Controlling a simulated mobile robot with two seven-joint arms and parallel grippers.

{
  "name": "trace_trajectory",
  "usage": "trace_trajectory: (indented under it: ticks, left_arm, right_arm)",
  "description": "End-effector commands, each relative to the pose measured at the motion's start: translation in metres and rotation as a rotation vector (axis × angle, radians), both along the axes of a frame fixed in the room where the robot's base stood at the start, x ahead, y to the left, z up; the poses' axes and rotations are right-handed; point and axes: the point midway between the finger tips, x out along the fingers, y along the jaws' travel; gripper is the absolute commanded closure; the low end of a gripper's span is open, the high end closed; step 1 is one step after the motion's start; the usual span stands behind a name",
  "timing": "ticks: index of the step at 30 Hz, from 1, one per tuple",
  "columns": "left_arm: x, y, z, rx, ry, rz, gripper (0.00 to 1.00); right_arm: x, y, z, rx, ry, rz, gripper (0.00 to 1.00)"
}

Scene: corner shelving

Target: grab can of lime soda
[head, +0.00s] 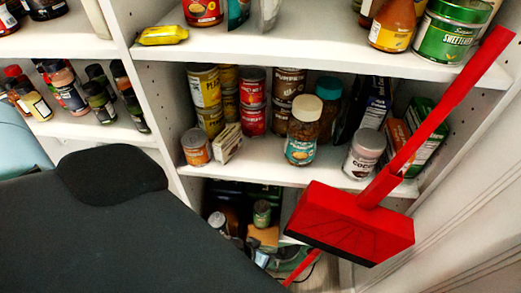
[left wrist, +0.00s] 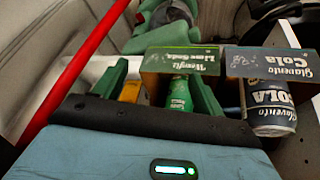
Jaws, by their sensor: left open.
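In the left wrist view a green can (left wrist: 180,94) stands below a carton lettered "Lime Soda" (left wrist: 182,60); the lettering appears upside down. My left gripper (left wrist: 160,90) is open, with one green finger on each side of the can's front. The can is nearer the right finger, and I cannot tell whether they touch. The can's lower part is hidden behind the gripper body. In the head view the left gripper is hidden; a small greenish can (head: 262,213) shows on the low shelf, too small to identify. My right gripper is in neither view.
A cola can (left wrist: 270,108) and cola carton (left wrist: 272,62) are right of the fingers. A yellow-orange item (left wrist: 130,91) is near the left finger. A red brush-like tool (head: 352,222) leans across the shelves at right. Jars and tins (head: 304,130) fill the middle shelf.

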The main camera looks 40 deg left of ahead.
Motion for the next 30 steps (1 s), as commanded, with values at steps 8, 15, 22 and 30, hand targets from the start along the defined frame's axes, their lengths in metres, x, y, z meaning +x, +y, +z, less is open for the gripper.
trace_trajectory:
  ticks: [8,15,22,30]
  left_arm:
    - [0.076,0.06,0.043,0.117,-0.059,0.188,0.3]
    - [0.085,0.07,0.049,0.133,-0.068,0.229,0.3]
    - [0.091,0.072,0.035,0.133,-0.067,0.227,0.3]
    - [0.098,0.074,0.025,0.132,-0.069,0.226,0.3]
  right_arm:
    - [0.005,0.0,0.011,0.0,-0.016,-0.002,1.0]
    - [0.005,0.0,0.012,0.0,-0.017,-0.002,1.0]
    - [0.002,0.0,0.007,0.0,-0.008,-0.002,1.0]
    - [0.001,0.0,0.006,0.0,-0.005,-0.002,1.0]
